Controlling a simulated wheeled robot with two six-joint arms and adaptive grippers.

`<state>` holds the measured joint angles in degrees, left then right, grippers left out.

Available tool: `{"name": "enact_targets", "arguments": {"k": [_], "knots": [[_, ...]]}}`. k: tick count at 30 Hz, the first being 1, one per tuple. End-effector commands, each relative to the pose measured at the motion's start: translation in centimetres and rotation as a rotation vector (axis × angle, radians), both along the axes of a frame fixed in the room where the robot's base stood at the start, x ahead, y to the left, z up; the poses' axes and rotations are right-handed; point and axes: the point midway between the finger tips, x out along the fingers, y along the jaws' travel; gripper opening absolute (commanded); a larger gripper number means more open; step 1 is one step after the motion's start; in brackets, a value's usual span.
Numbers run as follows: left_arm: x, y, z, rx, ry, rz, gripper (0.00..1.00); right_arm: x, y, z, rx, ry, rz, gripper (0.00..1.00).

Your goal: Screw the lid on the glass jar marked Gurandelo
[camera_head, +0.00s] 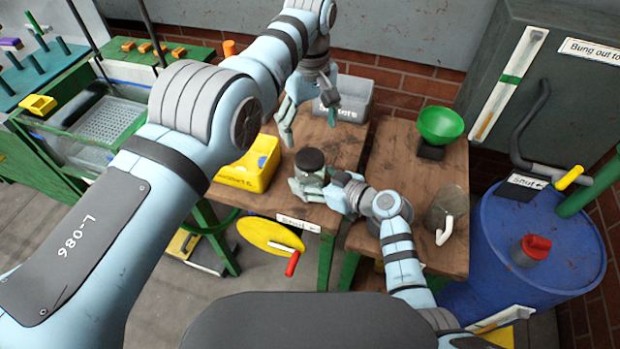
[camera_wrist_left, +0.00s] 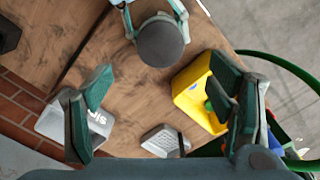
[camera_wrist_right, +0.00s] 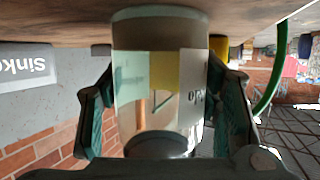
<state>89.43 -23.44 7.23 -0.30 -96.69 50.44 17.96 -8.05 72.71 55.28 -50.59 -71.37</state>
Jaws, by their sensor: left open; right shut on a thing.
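The glass jar (camera_wrist_right: 145,75) stands upright on the wooden table, upside down in the right wrist view. Its label is partly hidden; only an ending like "lo" shows. A dark round lid (camera_head: 310,158) sits on top of the jar and shows from above in the left wrist view (camera_wrist_left: 160,43). I cannot tell how tightly it sits. My right gripper (camera_wrist_right: 162,108) is shut around the jar's sides.
A yellow bin (camera_head: 238,177) stands left of the jar and a grey bin (camera_head: 355,92) behind it. A green funnel (camera_head: 440,122) and a metal mug (camera_head: 436,212) stand on the right table. A blue drum (camera_head: 540,250) is further right. Bare wood lies behind the jar.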

Motion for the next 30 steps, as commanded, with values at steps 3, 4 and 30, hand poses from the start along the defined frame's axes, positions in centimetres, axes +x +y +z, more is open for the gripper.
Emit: {"name": "enact_targets", "arguments": {"k": [3, 4, 30], "knots": [[0.0, 0.1, 0.2, 0.002, -0.002, 0.174, 0.75, 0.0, 0.0, -0.1, -0.002, 0.001, 0.0, 0.0], [0.0, 0.1, 0.2, 0.002, -0.001, 0.255, 0.75, 0.0, 0.0, -0.1, -0.002, 0.001, 0.0, 0.0], [-0.1, 0.0, -1.8, -0.001, 0.002, 1.179, 0.75, -0.1, 0.0, -0.1, -0.002, 0.002, 0.001, 0.0]]}}
